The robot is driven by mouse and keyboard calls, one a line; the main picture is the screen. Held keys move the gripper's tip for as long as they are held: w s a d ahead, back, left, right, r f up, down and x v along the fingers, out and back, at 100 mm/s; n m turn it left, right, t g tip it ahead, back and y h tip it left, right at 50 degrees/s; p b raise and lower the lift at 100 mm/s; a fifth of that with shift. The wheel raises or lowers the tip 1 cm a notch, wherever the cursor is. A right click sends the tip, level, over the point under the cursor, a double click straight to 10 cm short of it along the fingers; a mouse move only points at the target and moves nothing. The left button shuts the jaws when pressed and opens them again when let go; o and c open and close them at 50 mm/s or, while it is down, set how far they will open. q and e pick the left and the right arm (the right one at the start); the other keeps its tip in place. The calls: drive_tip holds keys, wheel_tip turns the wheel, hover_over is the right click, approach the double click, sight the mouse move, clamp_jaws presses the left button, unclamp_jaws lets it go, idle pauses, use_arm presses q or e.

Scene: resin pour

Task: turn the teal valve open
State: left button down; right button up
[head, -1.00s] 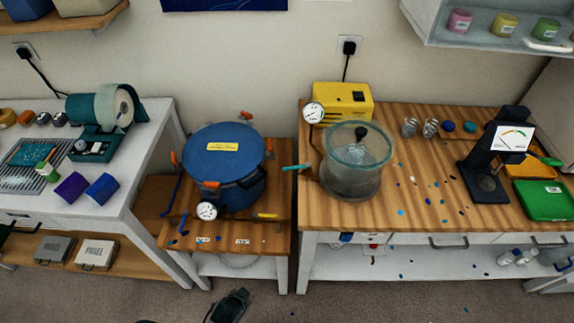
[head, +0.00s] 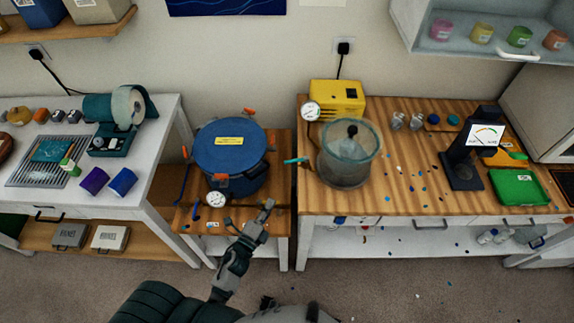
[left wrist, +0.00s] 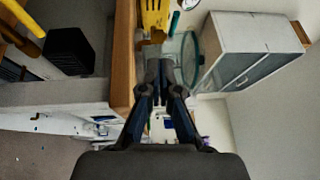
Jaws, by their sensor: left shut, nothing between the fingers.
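The teal valve (head: 297,160) is a small teal handle at the left side of the clear glass chamber (head: 346,165), near the left edge of the wooden bench. My left gripper (head: 267,208) is shut and empty. In the head view it appears below and left of the valve, in front of the blue pot's stand, apart from the valve. In the left wrist view the shut fingers (left wrist: 160,68) point toward the glass chamber's teal rim (left wrist: 190,60). A small teal piece (left wrist: 174,20) shows near the yellow pump there, but I cannot tell if it is the valve.
A blue pressure pot (head: 229,160) with orange clamps stands left of the valve on a lower wooden stand. A yellow pump (head: 337,100) with a gauge (head: 310,111) is behind the chamber. A narrow gap separates the stand from the bench. Small chips lie right of the chamber.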

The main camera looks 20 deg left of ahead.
use_arm(q)
drive_tip(key=d+r+m+h, duration=0.1)
drive_tip(key=d+m+h, duration=0.1)
drive_tip(key=p, duration=0.2)
approach(296, 160)
drive_tip(key=w+d, duration=0.3)
drive_tip(key=d, duration=0.1)
drive_tip(key=shift+w+a+f+p, duration=0.1)
drive_tip(key=shift+w+a+p, duration=0.4)
drive_tip(key=shift+w+a, duration=0.7)
use_arm(e)
drive_tip(key=shift+s+d+r, duration=0.2)
drive_tip(key=shift+s+r, duration=0.35)
drive_tip(key=shift+r, duration=0.1)
drive_tip(key=shift+s+d+r, duration=0.15)
drive_tip(key=shift+s+r, duration=0.35)
drive_tip(key=shift+r, duration=0.15)
use_arm(q)
drive_tip(key=shift+w+a+m+g+h, duration=0.3)
drive_tip(key=shift+w+a+m+h, duration=0.3)
drive_tip(key=shift+a+m+h, duration=0.45)
drive_tip(key=shift+d, duration=0.3)
use_arm(e)
drive_tip(key=shift+s+f, duration=0.1)
